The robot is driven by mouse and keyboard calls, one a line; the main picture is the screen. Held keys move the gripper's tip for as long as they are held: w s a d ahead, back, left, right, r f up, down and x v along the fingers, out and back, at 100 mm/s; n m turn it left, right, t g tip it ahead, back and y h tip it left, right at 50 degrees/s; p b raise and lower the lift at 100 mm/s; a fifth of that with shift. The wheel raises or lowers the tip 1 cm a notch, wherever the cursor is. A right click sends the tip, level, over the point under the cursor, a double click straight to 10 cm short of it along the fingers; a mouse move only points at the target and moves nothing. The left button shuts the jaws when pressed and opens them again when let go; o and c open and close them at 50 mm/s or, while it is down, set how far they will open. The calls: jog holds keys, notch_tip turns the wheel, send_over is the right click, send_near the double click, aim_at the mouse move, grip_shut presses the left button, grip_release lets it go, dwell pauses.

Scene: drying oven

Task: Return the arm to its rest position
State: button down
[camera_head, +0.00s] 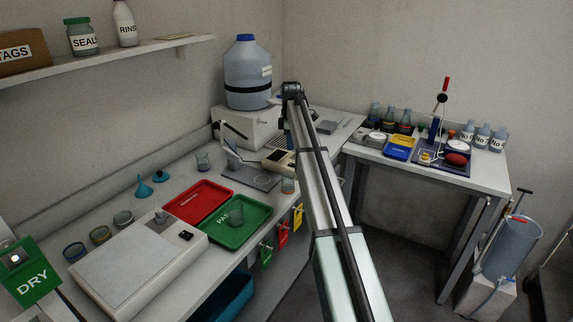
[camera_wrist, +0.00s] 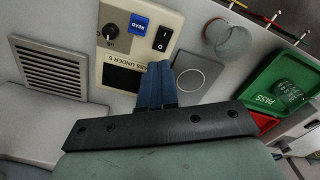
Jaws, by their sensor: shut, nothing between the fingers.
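My arm (camera_head: 325,195) reaches from the bottom of the head view up and away toward the back of the bench. My gripper (camera_wrist: 157,84) shows in the wrist view as two blue fingers shut together with nothing between them. It hangs over the bench beside a cream meter (camera_wrist: 137,45) with a dark display, a knob, a blue READ button and a black switch. In the head view the meter (camera_head: 279,159) stands left of the arm, and the fingers are mostly hidden by the arm's end. I cannot tell the fingers' height above the bench.
A grey plate with a marked circle (camera_wrist: 200,80) lies by the fingers. A glass cup (camera_wrist: 230,40) stands nearby. Red (camera_head: 188,209) and green (camera_head: 254,232) trays lie on the bench left of the arm. A large jug (camera_head: 247,80) stands behind. A side table (camera_head: 485,178) stands right.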

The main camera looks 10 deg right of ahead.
jog(key=shift+r, duration=0.2)
jog(key=s+d+f+m+g, duration=0.1)
jog(key=s+d+f, duration=0.2)
jog(key=s+f, duration=0.9)
jog(key=s+d+f, duration=0.4)
jog(key=s+f, duration=0.7)
jog(key=s, duration=0.1)
jog(key=s+a+f+m+g, duration=0.1)
jog(key=s+a+f+m, duration=0.3)
jog(key=s+f, duration=0.7)
jog(key=s+a+f+m+g, duration=0.25)
jog(key=s+a+f, duration=0.45)
jog(key=f, duration=0.5)
jog(key=s+a+f+m, duration=0.1)
jog(key=s+f+m, duration=0.1)
jog(key=s, duration=0.7)
jog(key=s+a+f+m+g, duration=0.1)
jog(key=s+f, duration=0.4)
jog(key=s, duration=0.5)
jog(key=s+a+f+m+g, duration=0.1)
jog(key=s+a+f+m, duration=0.2)
jog(key=s, duration=0.7)
jog(key=shift+s+a+f+m, duration=0.2)
jog(key=shift+f+m, duration=0.25)
jog(key=shift+m, duration=0.3)
